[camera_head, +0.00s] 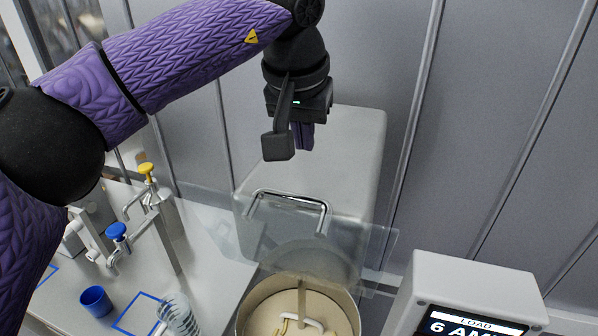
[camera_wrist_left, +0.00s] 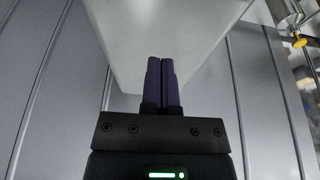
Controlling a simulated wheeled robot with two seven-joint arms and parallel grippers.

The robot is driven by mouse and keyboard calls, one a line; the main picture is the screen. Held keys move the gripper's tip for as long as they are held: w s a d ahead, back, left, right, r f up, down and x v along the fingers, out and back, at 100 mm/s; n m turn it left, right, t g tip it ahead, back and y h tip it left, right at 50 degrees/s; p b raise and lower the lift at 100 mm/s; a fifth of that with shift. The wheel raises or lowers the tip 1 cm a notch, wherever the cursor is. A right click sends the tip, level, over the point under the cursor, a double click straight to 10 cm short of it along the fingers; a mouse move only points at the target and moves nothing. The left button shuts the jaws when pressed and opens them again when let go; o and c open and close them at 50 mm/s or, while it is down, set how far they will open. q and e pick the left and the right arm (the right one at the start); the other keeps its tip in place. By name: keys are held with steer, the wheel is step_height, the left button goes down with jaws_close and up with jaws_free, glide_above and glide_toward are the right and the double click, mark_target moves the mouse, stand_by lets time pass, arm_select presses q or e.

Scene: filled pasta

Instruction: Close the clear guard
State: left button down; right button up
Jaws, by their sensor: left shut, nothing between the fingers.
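The clear guard (camera_head: 376,248) is a see-through panel with a metal bar handle (camera_head: 290,196) near its upper edge. It stands raised at the back of the round bowl (camera_head: 352,304), in front of the light grey machine housing (camera_head: 350,150). The bowl's opening shows, with a mixing tool and pale pieces inside. My left gripper (camera_head: 304,138) is shut and empty, above the handle and apart from it in the picture. Its closed purple fingers also show in the left wrist view (camera_wrist_left: 161,64), against a pale surface. My right gripper is not in view.
A display box (camera_head: 480,285) stands at the lower right. On the left, a white counter holds taps with a yellow knob (camera_head: 146,169) and a blue knob (camera_head: 116,231), a blue cup (camera_head: 96,300) and a clear ribbed cup (camera_head: 178,315). A grey panelled wall (camera_head: 490,120) stands behind.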

arm_select(q)
steer(key=x, duration=0.3)
steer(key=p+x, duration=0.1)
steer(key=x, duration=0.2)
steer(key=shift+w, duration=0.2)
steer(key=shift+s+a+f+p, duration=0.1)
steer(key=shift+s+f+p, duration=0.05)
steer(key=shift+s+p, duration=0.2)
steer(key=shift+s+a+p, duration=0.2)
steer(key=shift+s, duration=0.35)
steer(key=shift+s+a+p, duration=0.15)
steer(key=shift+s, duration=0.45)
steer(key=shift+s+a, duration=0.2)
steer(key=shift+s, duration=0.2)
